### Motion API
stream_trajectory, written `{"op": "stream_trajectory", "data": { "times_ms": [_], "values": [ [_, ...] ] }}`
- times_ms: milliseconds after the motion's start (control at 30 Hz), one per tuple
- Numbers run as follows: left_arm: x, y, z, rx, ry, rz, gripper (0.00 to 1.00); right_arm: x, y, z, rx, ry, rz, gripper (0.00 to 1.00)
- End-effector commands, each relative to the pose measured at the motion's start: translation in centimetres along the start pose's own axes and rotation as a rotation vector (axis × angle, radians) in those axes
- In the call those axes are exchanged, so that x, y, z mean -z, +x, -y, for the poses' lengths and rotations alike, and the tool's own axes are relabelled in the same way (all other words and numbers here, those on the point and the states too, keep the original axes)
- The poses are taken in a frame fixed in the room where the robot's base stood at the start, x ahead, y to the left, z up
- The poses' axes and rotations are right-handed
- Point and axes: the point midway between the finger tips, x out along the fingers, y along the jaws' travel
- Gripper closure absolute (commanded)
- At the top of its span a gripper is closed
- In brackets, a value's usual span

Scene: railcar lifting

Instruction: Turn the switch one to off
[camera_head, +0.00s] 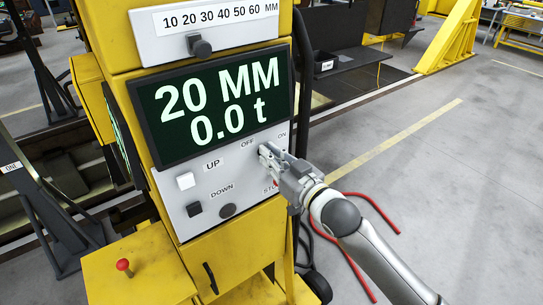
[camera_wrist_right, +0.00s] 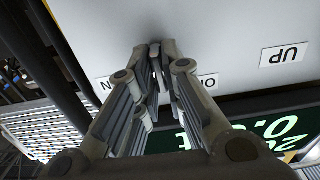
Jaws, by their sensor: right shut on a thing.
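The yellow console's light grey control panel (camera_head: 240,178) carries an OFF label (camera_head: 247,144) and an ON label (camera_head: 282,135). My right gripper (camera_head: 266,151) is at the panel, just below and between these labels, shut on the switch. The switch is mostly hidden by the fingers, so I cannot tell which way it points. In the right wrist view, the fingertips (camera_wrist_right: 155,58) meet close to the panel face, between the partly covered ON and OFF labels. My left gripper is not in view.
The display (camera_head: 213,105) reads 20 MM and 0.0 t. A white UP button (camera_head: 185,181), a dark DOWN button (camera_head: 194,209) and a round dark knob (camera_head: 227,211) are left of my gripper. A red hose (camera_head: 363,280) lies on the floor.

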Motion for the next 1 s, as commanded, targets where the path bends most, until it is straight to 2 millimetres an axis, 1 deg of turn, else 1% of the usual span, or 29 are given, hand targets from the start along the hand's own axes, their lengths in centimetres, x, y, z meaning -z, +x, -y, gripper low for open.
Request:
{"op": "stream_trajectory", "data": {
  "times_ms": [433, 467, 600, 900, 1000],
  "values": [
    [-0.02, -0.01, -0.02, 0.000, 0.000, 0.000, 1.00, -0.01, 0.00, -0.03, -0.001, -0.013, 0.000, 1.00],
    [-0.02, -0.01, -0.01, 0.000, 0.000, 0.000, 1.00, -0.01, 0.00, -0.03, -0.001, -0.014, 0.000, 0.86],
    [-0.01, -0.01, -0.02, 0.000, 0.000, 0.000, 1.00, -0.01, 0.00, -0.03, -0.001, -0.012, 0.000, 0.69],
    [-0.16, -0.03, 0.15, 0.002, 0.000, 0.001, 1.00, -0.01, -0.05, -0.02, -0.001, -0.010, 0.000, 0.69],
    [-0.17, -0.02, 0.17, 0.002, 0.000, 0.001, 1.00, -0.11, -0.56, -0.07, -0.001, -0.010, 0.001, 0.69]
  ]
}}
